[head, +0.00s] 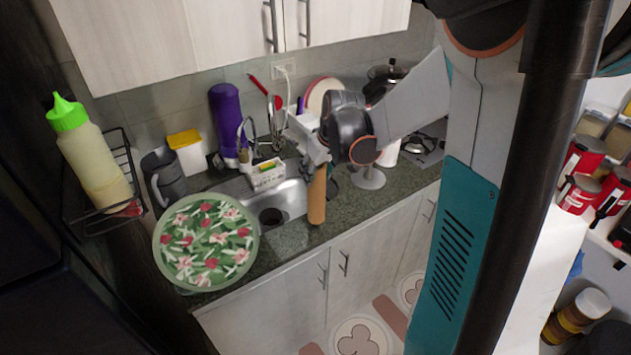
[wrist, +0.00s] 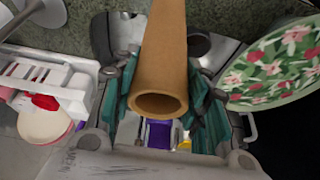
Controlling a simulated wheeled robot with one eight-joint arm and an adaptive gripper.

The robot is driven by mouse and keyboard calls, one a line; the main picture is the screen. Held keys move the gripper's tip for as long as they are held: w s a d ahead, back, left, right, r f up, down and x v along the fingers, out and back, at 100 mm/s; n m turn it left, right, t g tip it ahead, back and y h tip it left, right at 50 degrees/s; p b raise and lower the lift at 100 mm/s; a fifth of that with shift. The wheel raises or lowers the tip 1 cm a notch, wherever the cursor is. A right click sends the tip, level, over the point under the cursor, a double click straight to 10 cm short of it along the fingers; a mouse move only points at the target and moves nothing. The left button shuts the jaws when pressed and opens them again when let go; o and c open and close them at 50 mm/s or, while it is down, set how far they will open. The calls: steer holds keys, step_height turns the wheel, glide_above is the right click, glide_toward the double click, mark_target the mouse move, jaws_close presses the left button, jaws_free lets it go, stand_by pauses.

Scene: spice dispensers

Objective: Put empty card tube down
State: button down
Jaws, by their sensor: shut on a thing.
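The empty card tube (head: 317,195) is a plain brown cylinder. In the head view it hangs roughly upright below my gripper (head: 318,165), in front of the sink and counter edge. In the wrist view the tube (wrist: 162,65) lies between the two teal-padded fingers of my gripper (wrist: 160,110), with its open round end facing the camera. My gripper is shut on it. The head view shows the fingers only in small part. Whether the tube's lower end touches anything is unclear.
A steel sink (head: 285,200) is set in the dark granite counter (head: 345,205). A round floral tray (head: 206,242) is at the counter's left end. A white rack (head: 267,174), a purple bottle (head: 227,122) and a grey pitcher (head: 160,176) stand behind. Some counter right of the sink is bare.

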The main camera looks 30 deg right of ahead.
steer(key=shift+f+b, duration=0.3)
steer(key=shift+f, duration=1.3)
steer(key=shift+f, duration=0.2)
steer(key=c, duration=0.9)
jaws_free()
steer(key=shift+r, duration=0.15)
steer(key=p+v, duration=0.2)
steer(key=v, duration=1)
steer(key=shift+r+p, duration=0.1)
steer(key=shift+p, duration=0.2)
